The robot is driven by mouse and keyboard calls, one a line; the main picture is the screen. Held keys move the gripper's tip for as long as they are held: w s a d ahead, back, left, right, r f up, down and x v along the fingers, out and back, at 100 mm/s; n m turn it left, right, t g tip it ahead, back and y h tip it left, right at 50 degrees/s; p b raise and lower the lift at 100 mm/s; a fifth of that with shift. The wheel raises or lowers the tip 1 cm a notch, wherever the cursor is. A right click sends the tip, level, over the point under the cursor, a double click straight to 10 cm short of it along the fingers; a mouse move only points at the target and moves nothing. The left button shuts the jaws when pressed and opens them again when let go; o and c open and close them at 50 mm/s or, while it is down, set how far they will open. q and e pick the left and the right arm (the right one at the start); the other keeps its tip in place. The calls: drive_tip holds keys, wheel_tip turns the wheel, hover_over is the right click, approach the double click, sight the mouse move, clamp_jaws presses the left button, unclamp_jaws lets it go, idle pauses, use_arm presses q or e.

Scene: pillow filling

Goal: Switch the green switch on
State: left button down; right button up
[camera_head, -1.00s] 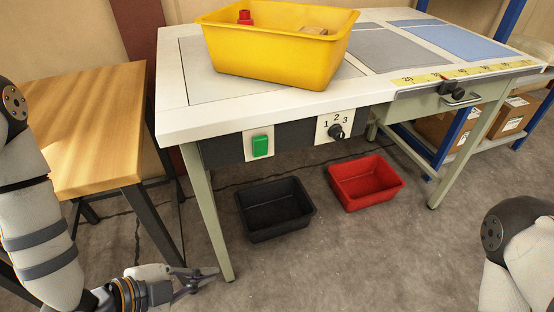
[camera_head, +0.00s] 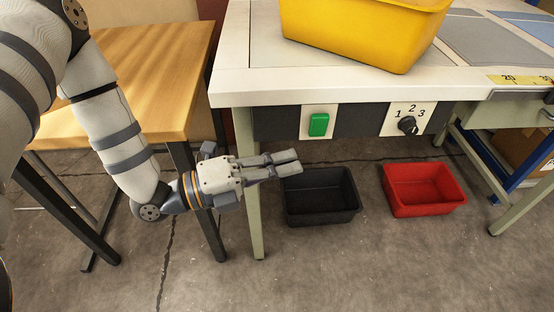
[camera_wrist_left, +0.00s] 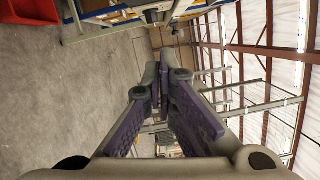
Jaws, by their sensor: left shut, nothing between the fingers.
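The green switch (camera_head: 318,124) sits on a white plate on the dark front panel of the workbench (camera_head: 237,82), in the head view. My left gripper (camera_head: 297,162) is shut and empty, below and a little left of the switch, apart from it. Its fingers point right. In the left wrist view the closed fingers (camera_wrist_left: 160,85) point away from the camera, and the switch does not show there. My right gripper is not in view.
A rotary knob (camera_head: 407,125) marked 1, 2, 3 is right of the switch. A yellow bin (camera_head: 365,35) stands on the bench. A black bin (camera_head: 320,196) and a red bin (camera_head: 424,190) are on the floor. A wooden table (camera_head: 150,75) is at left.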

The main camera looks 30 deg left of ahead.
sight(319, 125)
use_arm(q)
drive_tip(key=w, duration=0.2)
drive_tip(key=w+d, duration=0.1)
drive_tip(key=w, duration=0.2)
drive_tip(key=w+r, duration=0.1)
drive_tip(key=w, duration=0.1)
drive_tip(key=shift+w+d, duration=0.3)
